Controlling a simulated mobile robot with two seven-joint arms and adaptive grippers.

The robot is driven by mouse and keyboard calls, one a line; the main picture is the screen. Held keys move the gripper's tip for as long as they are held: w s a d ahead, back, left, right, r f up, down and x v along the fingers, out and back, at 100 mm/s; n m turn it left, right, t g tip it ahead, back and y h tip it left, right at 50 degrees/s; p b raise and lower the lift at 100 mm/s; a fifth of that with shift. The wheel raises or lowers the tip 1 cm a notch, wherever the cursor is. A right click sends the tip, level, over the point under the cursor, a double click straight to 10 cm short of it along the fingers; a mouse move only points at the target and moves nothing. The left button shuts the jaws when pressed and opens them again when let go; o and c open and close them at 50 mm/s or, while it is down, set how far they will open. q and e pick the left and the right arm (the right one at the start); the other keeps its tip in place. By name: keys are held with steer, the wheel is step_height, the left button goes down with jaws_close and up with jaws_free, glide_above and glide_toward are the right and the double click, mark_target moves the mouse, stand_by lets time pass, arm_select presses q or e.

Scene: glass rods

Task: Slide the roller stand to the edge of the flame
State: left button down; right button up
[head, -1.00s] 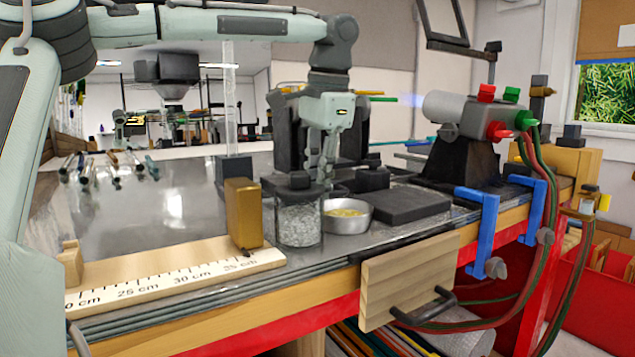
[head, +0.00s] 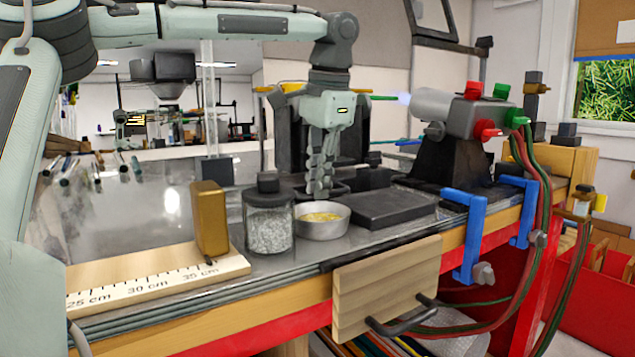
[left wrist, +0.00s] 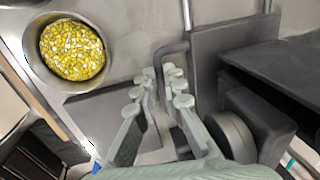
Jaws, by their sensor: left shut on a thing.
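The roller stand (head: 290,145) is dark, with upright plates, and stands on the bench left of the torch burner (head: 440,108). A bright green rod end (head: 382,98) sticks out from it to the right, its tip at or very near the left edge of the pale blue flame (head: 404,98). My left gripper (head: 320,190) points down in front of the stand. In the left wrist view, my left gripper (left wrist: 168,88) is shut on the stand's dark bar handle (left wrist: 165,50), partly hidden by the fingers. My right gripper is not in view.
A metal bowl of yellow pieces (head: 322,235) and a lidded glass jar (head: 268,222) stand near the front edge. A dark flat slab (head: 392,208) lies right of the bowl. A wooden ruler (head: 160,282) with a brass-coloured block (head: 209,218) lies at left.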

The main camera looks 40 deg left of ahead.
arm_select(q)
steer(key=shift+s, duration=0.25)
steer(key=c, duration=2)
jaws_free()
steer(key=shift+s+a, duration=0.15)
steer(key=shift+s, duration=0.05)
steer(key=shift+c, duration=0.2)
steer(key=o, duration=0.4)
steer(key=shift+o, duration=0.2)
step_height(320, 180, up, 12)
steer(key=d, duration=0.2)
steer(key=shift+s, duration=0.25)
steer(key=shift+f, duration=0.1)
